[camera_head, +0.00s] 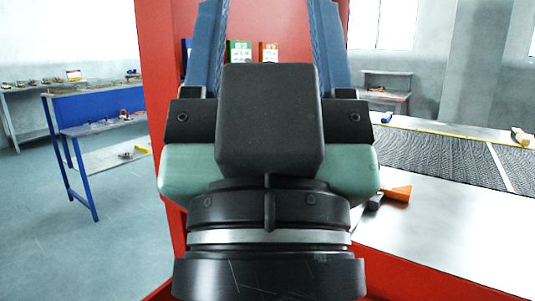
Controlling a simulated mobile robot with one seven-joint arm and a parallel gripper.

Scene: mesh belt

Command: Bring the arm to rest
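My gripper (268,35) fills the middle of the camera_head view, seen from behind its black wrist, with teal sides and two blue fingers pointing up. The fingers stand wide apart and reach the top edge, so their very tips may be cut off. The dark housing hides what lies directly in front of the gripper's base.
A red panel (155,60) with small numbered signs stands behind the gripper. On the right, a mesh belt (440,158) runs along a metal table (450,225) with an orange-handled tool (397,193). On the left are a blue-framed bench (90,103) and open grey floor.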

